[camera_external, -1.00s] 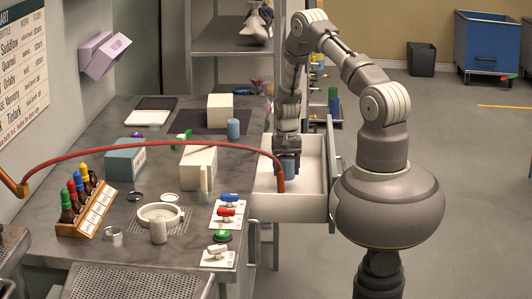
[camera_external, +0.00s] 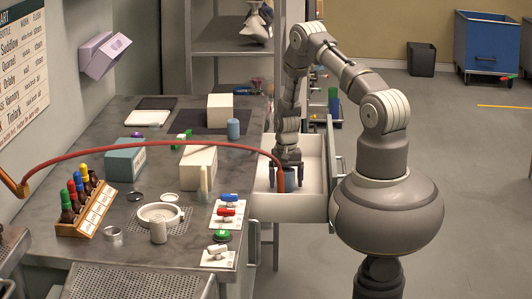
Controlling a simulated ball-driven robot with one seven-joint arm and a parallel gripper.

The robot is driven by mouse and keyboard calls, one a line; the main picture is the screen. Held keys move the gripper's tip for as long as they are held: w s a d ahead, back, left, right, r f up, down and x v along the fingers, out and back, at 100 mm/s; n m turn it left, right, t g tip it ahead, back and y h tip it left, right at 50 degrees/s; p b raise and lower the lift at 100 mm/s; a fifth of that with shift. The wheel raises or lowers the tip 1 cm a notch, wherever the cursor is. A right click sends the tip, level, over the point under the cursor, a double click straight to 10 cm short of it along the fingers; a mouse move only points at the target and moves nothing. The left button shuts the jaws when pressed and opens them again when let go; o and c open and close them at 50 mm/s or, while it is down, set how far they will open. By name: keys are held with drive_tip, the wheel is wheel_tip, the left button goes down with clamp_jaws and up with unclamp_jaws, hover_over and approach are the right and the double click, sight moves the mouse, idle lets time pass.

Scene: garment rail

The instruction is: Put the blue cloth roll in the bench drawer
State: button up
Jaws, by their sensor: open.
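The bench drawer (camera_external: 262,207) is pulled open at the right end of the bench. A blue roll (camera_external: 293,182) is low inside it, partly hidden by the red hose. My gripper (camera_external: 288,165) reaches down into the drawer, just above the roll. Its jaws are open. Whether the fingers still touch the roll is too small to tell.
On the bench stand a blue-grey cylinder (camera_external: 233,129), pale blocks (camera_external: 198,167), a bottle rack (camera_external: 86,210) and valve plates (camera_external: 227,213).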

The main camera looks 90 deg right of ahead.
sight(286, 170)
drive_tip(key=shift+r, duration=0.1)
wheel_tip(286, 170, up, 12)
drive_tip(key=p, duration=0.5)
